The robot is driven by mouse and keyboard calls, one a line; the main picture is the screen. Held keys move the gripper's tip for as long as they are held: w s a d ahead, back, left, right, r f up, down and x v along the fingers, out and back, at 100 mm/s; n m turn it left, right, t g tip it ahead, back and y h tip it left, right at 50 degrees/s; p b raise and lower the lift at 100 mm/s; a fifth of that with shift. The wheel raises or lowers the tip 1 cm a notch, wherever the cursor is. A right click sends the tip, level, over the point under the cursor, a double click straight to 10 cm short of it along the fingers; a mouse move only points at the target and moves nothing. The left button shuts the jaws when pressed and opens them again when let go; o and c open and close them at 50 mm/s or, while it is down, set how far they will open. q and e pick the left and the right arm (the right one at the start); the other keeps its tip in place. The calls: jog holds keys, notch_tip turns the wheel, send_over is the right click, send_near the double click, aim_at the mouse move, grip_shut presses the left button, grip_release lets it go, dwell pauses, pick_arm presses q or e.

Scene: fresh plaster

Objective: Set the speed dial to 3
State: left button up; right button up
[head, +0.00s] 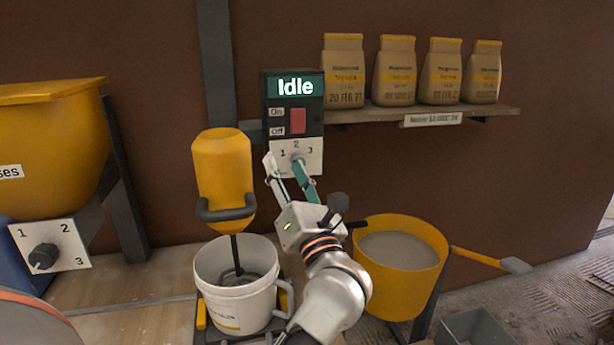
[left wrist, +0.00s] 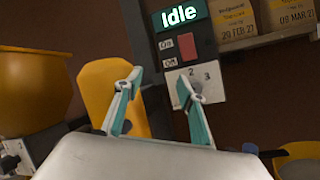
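The control box (head: 294,125) on the wall shows "Idle" on its green display. Its white dial plate (head: 315,164) is marked 1, 2, 3. The small grey speed dial (head: 297,155) is partly hidden by a finger, and I cannot tell where it points. My left gripper (head: 285,160) is open in front of the plate, its right finger over the dial and its left finger at the plate's left edge. In the left wrist view the dial (left wrist: 196,86) shows beside the right fingertip, not between the fingers. My right gripper is not in view.
A red switch (head: 298,121) with On and Off labels sits above the dial. A yellow mixer (head: 222,165) hangs left over a white bucket (head: 235,300). A yellow tub (head: 400,225) stands right. Another 1-2-3 knob (head: 43,257) is far left. Bags (head: 343,70) stand on a shelf.

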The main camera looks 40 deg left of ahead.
pick_arm(q)
jog(key=w+a+f+n+h+b, duration=0.1)
jog(key=w+a+n+h, duration=0.1)
jog(key=w, duration=0.3)
jog(key=w+a+f+n+h+b, duration=0.2)
jog(key=w+h, duration=0.1)
jog(key=w, duration=0.2)
jog(key=shift+w+a+f+g, duration=0.25)
jog(key=shift+a+f+g, duration=0.05)
jog(key=shift+g, duration=0.1)
jog(key=c, duration=1.1)
